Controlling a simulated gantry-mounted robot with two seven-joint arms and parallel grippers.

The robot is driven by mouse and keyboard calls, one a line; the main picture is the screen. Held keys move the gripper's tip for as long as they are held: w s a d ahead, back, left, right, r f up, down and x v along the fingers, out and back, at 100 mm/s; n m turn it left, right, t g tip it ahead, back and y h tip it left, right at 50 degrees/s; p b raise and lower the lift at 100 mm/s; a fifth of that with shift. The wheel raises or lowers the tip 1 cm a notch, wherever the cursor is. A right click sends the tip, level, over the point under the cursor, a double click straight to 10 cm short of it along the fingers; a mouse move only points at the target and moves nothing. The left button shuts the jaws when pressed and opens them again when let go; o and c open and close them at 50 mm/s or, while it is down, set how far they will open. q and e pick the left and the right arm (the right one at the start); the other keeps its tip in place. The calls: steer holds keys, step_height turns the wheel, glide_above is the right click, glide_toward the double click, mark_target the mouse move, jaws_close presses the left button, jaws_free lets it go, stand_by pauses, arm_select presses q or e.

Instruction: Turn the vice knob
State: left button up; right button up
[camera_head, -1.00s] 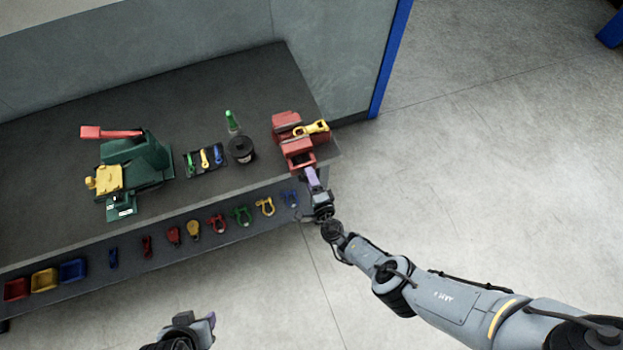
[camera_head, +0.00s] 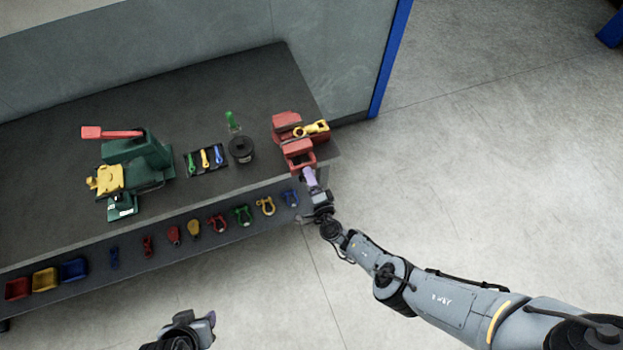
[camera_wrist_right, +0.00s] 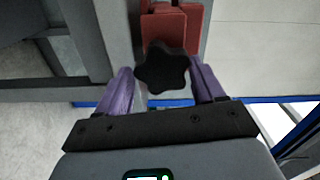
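The red vice (camera_head: 297,152) stands at the right end of the dark workbench, with a yellow part (camera_head: 316,129) on it. Its black star-shaped knob (camera_wrist_right: 163,70) shows in the right wrist view, in front of the red vice body (camera_wrist_right: 172,25). My right gripper (camera_head: 309,176) is at the vice's near end. In the wrist view its purple fingers (camera_wrist_right: 161,82) stand apart, one on each side of the knob; I cannot tell whether they touch it. My left gripper (camera_head: 208,319) is low in the head view, away from the bench; its opening is unclear.
The workbench (camera_head: 240,90) also holds a green machine (camera_head: 140,160) with a red lever, a small tool tray (camera_head: 205,159), a black spool (camera_head: 241,149) and a green-tipped item (camera_head: 231,120). Several shackles and coloured bins (camera_head: 45,279) line the lower shelf. Floor to the right is clear.

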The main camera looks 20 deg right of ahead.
steer(key=shift+o, duration=1.3)
steer(key=shift+w+a+r, duration=0.15)
steer(key=shift+w+a, duration=0.05)
steer(key=shift+w, duration=0.05)
steer(key=shift+s+d, duration=0.1)
steer(key=s+p, duration=0.4)
steer(key=s, duration=0.6)
steer(key=shift+s+p, duration=0.35)
steer(key=shift+s, duration=0.05)
steer(key=shift+a, duration=0.2)
